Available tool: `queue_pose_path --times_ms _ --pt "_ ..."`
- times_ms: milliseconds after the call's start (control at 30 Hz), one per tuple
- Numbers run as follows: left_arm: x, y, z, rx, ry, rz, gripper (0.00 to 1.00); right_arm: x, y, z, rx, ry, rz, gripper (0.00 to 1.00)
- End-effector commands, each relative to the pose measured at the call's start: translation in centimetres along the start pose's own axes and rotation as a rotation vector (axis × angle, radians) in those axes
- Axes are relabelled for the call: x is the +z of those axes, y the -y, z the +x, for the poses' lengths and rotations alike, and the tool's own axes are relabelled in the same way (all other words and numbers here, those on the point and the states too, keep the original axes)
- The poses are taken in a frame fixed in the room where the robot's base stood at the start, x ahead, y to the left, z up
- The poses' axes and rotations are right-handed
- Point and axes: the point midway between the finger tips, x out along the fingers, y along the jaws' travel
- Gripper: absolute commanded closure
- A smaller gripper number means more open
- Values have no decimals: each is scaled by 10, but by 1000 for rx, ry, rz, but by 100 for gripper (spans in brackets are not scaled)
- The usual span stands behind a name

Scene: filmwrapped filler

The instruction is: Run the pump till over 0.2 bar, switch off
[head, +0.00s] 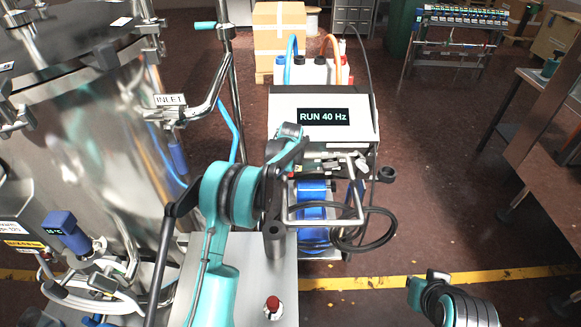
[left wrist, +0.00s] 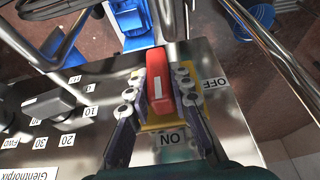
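The pump's control box (head: 320,100) stands in the middle of the head view, and its display (head: 322,116) reads "RUN 40 Hz". The blue pump (head: 313,215) is below it, partly hidden by my left arm. In the left wrist view a red switch handle (left wrist: 158,88) sits on a yellow plate (left wrist: 165,124), with OFF and ON labels beside it. My left gripper (left wrist: 157,80) has its fingers apart, one on each side of the handle; firm contact is not visible. I cannot make out a pressure reading.
A black cable (head: 372,240) loops near the pump. A steel tank (head: 90,120) with an INLET pipe stands at left.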

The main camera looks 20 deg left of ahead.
Motion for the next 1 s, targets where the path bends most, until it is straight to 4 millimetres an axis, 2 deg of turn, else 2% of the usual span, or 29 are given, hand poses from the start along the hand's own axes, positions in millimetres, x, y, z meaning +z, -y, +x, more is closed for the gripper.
queue_pose_path --times_ms 467,1000 --pt "0 2 0 87 0 -39 100 0 0 1 0 0 0 100" --pt "1 8 4 521 -1 -220 100 10 0 14 0 0 0 100"
